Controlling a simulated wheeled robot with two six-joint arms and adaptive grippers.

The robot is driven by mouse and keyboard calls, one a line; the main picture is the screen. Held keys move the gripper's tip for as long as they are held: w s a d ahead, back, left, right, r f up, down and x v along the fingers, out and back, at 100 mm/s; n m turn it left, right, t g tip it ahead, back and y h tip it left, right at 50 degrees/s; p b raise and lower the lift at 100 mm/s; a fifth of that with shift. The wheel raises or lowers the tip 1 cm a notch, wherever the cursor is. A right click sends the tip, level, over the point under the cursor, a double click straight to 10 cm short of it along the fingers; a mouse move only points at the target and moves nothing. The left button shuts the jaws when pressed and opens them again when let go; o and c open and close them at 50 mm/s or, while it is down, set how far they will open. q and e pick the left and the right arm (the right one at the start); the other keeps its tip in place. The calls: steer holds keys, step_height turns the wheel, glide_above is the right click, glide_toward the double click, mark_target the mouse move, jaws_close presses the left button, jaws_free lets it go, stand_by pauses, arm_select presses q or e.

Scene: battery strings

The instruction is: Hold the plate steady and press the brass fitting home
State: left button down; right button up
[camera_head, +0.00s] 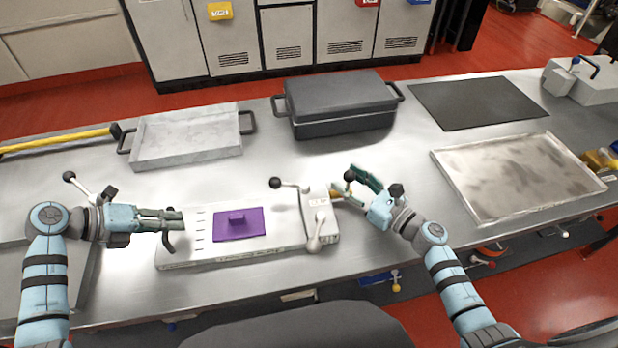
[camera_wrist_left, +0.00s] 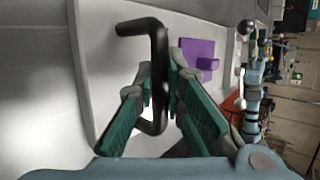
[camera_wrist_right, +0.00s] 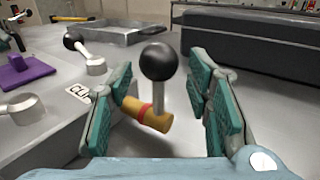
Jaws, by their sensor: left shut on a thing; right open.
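The pale plate (camera_head: 278,225) lies on the metal bench with a purple block (camera_head: 238,223) on it. My left gripper (camera_head: 178,220) is shut on the black handle (camera_wrist_left: 158,55) at the plate's left end. The brass fitting (camera_wrist_right: 146,114), a cylinder with a red band, sits at the plate's right end, with a black-knobbed lever (camera_wrist_right: 158,65) rising by it. My right gripper (camera_wrist_right: 162,85) is open, its fingers on either side of the fitting and lever. I cannot tell whether they touch. How deep the fitting sits is hidden by the left finger of that gripper.
Two white-handled levers stand on the plate's right part, one with a black ball (camera_head: 275,183). Behind are a grey tray (camera_head: 190,154) and a dark lidded box (camera_head: 340,100). A stained tray (camera_head: 520,175) and black mat (camera_head: 478,103) lie to the right.

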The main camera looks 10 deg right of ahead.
arm_select(q)
steer(key=shift+s+a+f, duration=0.1)
steer(key=shift+f, duration=0.05)
arm_select(e)
steer(key=shift+c, duration=0.4)
jaws_close()
steer(key=a, duration=0.3)
steer(key=shift+a, duration=0.15)
steer(key=shift+o, duration=0.4)
jaws_free()
